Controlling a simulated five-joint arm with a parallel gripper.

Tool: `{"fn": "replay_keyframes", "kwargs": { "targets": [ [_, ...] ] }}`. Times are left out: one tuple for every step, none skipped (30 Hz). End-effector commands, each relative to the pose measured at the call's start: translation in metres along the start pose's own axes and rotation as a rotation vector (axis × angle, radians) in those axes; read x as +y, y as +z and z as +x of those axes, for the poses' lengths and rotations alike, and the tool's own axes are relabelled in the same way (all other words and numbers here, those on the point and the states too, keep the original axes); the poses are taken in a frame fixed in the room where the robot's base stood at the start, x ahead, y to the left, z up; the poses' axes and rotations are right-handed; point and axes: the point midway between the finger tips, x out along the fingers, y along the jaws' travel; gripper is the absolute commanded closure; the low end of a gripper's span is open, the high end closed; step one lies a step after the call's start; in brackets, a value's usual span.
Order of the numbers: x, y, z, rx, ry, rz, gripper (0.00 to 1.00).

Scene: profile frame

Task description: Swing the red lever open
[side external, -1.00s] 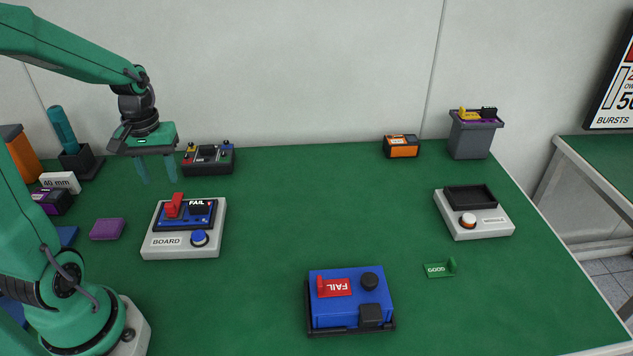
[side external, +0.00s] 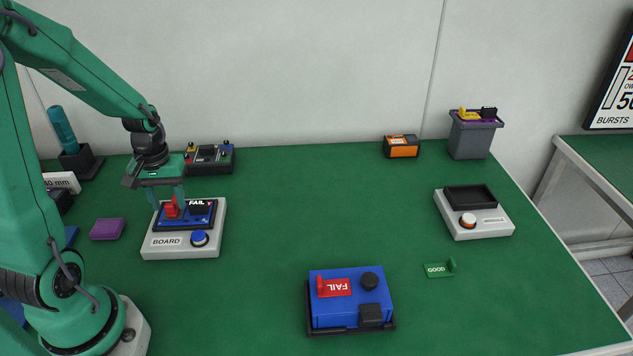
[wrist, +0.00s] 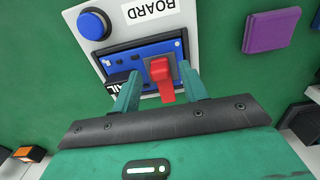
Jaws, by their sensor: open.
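The red lever (side external: 172,207) stands on a blue board in the white fixture marked BOARD (side external: 160,250). In the wrist view the red lever (wrist: 162,80) sits between my two fingers, and its tip points toward my gripper's palm. My gripper (side external: 167,203) is open and low over the board, with one finger on each side of the lever. In the wrist view my gripper (wrist: 160,82) shows a gap on the lever's left; its right finger is close to the lever, and I cannot tell if it touches. A black FAIL label (side external: 198,208) is beside the lever, partly hidden by a finger in the wrist view.
A blue button (side external: 199,238) is on the fixture's front. A purple block (side external: 107,229) lies to the left, and a dark control box (side external: 210,158) stands behind. A blue unit with a red FAIL tag (side external: 350,297) is at front centre. The mat between is clear.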

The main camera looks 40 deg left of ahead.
Motion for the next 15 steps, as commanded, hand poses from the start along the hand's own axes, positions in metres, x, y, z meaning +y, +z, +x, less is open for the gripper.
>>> {"fn": "replay_keyframes", "kwargs": {
  "targets": [
    [0.0000,0.0001,0.0004,0.000,0.000,0.000,0.56],
    [0.0000,0.0001,0.0004,0.000,0.000,0.000,0.56],
    [0.0000,0.0001,0.0004,0.000,0.000,0.000,0.56],
    [0.0000,0.0001,0.0003,0.000,0.000,0.000,0.56],
    [0.0000,0.0001,0.0003,0.000,0.000,0.000,0.56],
    [0.0000,0.0001,0.0003,0.000,0.000,0.000,0.56],
    [0.0000,0.0001,0.0002,0.000,0.000,0.000,0.60],
    [0.0000,0.0001,0.0002,0.000,0.000,0.000,0.66],
    [0.0000,0.0002,0.0002,0.000,0.000,0.000,0.74],
    [0.0000,0.0001,0.0002,0.000,0.000,0.000,0.80],
    [0.0000,0.0001,0.0002,0.000,0.000,0.000,0.86],
    [0.0000,0.0001,0.0002,0.000,0.000,0.000,0.94],
    [-0.0001,0.0001,0.0002,0.000,0.000,0.000,1.00],
    [-0.0001,0.0001,0.0002,0.000,0.000,0.000,1.00],
    [-0.0001,0.0001,0.0001,0.000,0.000,0.000,1.00]
  ]
}}
